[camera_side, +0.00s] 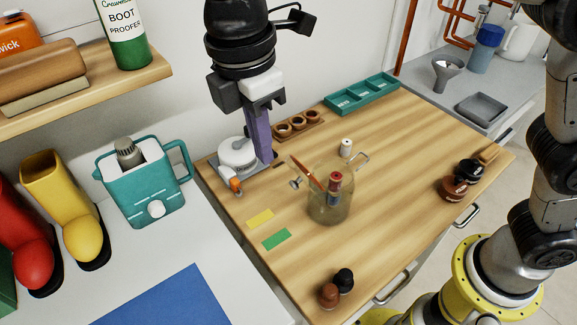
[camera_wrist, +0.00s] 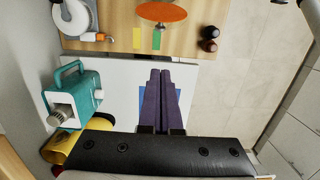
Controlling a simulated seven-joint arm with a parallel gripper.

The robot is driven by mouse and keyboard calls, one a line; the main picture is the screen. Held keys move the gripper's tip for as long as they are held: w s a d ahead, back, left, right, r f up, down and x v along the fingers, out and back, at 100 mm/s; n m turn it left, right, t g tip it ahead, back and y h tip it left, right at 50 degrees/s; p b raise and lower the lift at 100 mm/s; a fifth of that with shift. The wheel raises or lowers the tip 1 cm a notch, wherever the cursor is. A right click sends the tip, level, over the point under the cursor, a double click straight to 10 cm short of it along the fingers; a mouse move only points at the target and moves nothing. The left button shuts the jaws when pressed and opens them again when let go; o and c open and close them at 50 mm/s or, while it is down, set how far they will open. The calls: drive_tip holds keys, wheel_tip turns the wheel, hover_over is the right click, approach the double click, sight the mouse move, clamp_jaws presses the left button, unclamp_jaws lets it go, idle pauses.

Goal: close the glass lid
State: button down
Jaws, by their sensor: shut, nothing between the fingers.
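A white round device (camera_side: 237,154) stands at the table's left end. A teal jug (camera_side: 140,190) stands on the white counter. Yellow (camera_side: 259,218) and green (camera_side: 276,239) strips lie left of the vessel. Brown cups and a teal tray (camera_side: 362,94) line the back.

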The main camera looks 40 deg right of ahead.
sight(299, 180)
wheel_tip(299, 180, down, 10)
drive_tip(key=shift+s+d+r, duration=0.1)
drive_tip(key=shift+d+r, duration=0.2)
drive_tip(key=shift+d, duration=0.45)
drive_tip(key=shift+d+r, duration=0.3)
drive_tip(key=shift+d, duration=0.4)
drive_tip(key=shift+s+d+r, duration=0.1)
drive_tip(key=shift+d+r, duration=0.2)
drive_tip(key=shift+d, duration=0.45)
drive_tip(key=shift+d+r, duration=0.1)
